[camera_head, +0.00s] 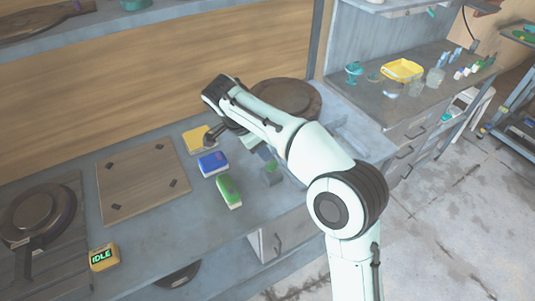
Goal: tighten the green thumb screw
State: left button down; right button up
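A small green piece (271,166), which looks like the green thumb screw, shows at a small grey block (271,178) on the counter, just below my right forearm. My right arm reaches in from the lower right, and its wrist is above the back of the counter. My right gripper (211,138) points down beside the yellow block, left of the green piece and apart from it. Only a dark part of it shows, so I cannot tell its opening. My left gripper is out of view.
Yellow (195,139), blue (213,164) and green (229,191) blocks lie on the counter. A wooden board (142,180) with dark corner pieces lies left. A yellow box (104,257) reads IDLE.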

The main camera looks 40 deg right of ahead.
jog(key=p+v, duration=0.1)
jog(key=v, duration=0.4)
jog(key=shift+a+r, duration=0.15)
jog(key=shift+r, duration=0.2)
dwell(0.4)
